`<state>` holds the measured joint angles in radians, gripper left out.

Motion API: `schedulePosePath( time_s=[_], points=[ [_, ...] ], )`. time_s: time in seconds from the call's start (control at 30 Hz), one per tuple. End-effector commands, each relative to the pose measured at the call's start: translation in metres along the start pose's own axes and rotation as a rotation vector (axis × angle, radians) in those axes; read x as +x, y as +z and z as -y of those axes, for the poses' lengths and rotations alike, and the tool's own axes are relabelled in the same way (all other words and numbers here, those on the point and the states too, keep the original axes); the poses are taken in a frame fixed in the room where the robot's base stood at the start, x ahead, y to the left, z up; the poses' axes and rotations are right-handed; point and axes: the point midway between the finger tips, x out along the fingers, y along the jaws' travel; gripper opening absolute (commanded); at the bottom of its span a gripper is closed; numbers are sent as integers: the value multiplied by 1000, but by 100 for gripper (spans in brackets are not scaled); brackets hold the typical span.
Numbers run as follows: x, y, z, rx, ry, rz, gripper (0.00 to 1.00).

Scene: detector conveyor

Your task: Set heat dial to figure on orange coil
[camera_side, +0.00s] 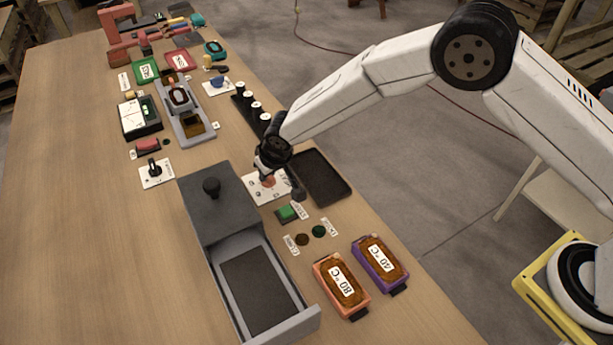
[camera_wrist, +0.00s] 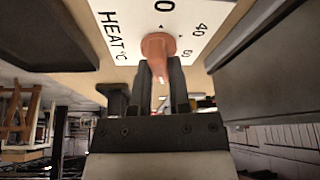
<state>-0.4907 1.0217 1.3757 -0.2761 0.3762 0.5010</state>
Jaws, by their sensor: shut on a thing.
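The heat dial is an orange-brown knob (camera_wrist: 158,46) on a white plate (camera_side: 258,197) marked HEAT °C, with 0, 40 and 60 readable in the wrist view. My gripper (camera_wrist: 160,72) has its two dark fingers shut on the knob. In the side view my gripper (camera_side: 268,172) comes down over the plate and partly hides the knob. A pale mark shows on the knob between the fingers; I cannot tell which figure it points at. The orange coil (camera_side: 341,286) lies at the near right with a label reading 80 °C. The purple coil (camera_side: 379,264) beside it reads 40 °C.
A grey drawer unit (camera_side: 218,205) with an open drawer stands left of the plate. A dark tray (camera_side: 322,178) lies to its right. A green button (camera_side: 288,212) and two small round lamps are close in front. The table's left side is clear.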

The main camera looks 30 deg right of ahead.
Motion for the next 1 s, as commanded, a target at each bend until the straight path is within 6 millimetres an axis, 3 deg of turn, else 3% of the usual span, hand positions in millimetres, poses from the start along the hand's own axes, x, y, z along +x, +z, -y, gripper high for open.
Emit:
schedulePosePath(
  time_s=[0.5,1.0],
  points=[
    [0,0,1,189,78,0,0],
    [0,0,1,228,93,0,0]
  ],
)
